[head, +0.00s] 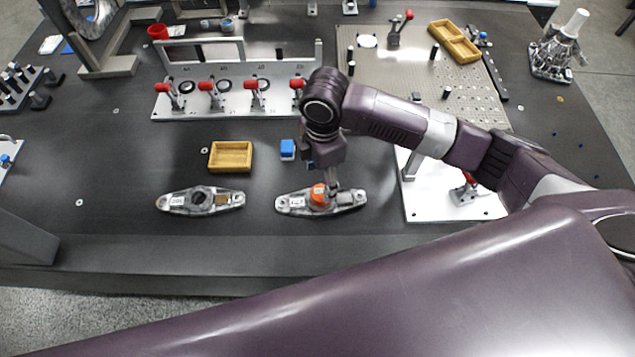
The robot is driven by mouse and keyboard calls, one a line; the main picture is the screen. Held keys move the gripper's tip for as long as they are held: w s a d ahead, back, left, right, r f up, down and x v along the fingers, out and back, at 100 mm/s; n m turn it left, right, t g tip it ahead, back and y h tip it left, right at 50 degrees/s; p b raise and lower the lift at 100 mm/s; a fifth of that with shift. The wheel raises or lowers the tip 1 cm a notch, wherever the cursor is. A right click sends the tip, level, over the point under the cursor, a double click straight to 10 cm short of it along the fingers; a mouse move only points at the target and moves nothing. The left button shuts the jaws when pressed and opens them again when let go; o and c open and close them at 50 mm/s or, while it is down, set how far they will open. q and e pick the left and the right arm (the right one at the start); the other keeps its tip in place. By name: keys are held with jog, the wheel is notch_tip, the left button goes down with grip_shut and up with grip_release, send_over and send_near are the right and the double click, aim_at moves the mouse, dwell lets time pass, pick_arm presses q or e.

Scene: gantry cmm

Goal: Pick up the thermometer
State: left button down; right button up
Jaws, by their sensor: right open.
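I cannot make out for certain which object is the thermometer. A small orange round piece (319,195) sits on the middle of a metal casting (345,200) with a white label, near the front of the table. My right gripper (331,188) points down right beside the orange piece, at its right side and partly over the casting. It is open and nothing shows lifted in it; its fingertips are small, and I cannot tell whether they touch anything. A small blue block (287,150) stands just left of my right arm. My left gripper is not in view.
A second casting (200,200) lies to the left, below a wooden tray (230,156). A fixture plate with red-handled clamps (230,110) stands behind. A perforated plate (400,65) is at the back right. A white plate (440,205) lies right of the gripper, under my arm.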

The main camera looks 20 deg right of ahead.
aim_at(322, 192)
jog(key=shift+w+d, duration=0.2)
jog(key=shift+d, duration=0.15)
jog(key=shift+f, duration=0.2)
notch_tip(322, 192, down, 7)
jog(key=shift+s+a+p, duration=0.1)
jog(key=shift+p, duration=0.6)
jog(key=shift+c, duration=0.4)
jog(key=c, duration=1.3)
jog(key=shift+r, duration=0.1)
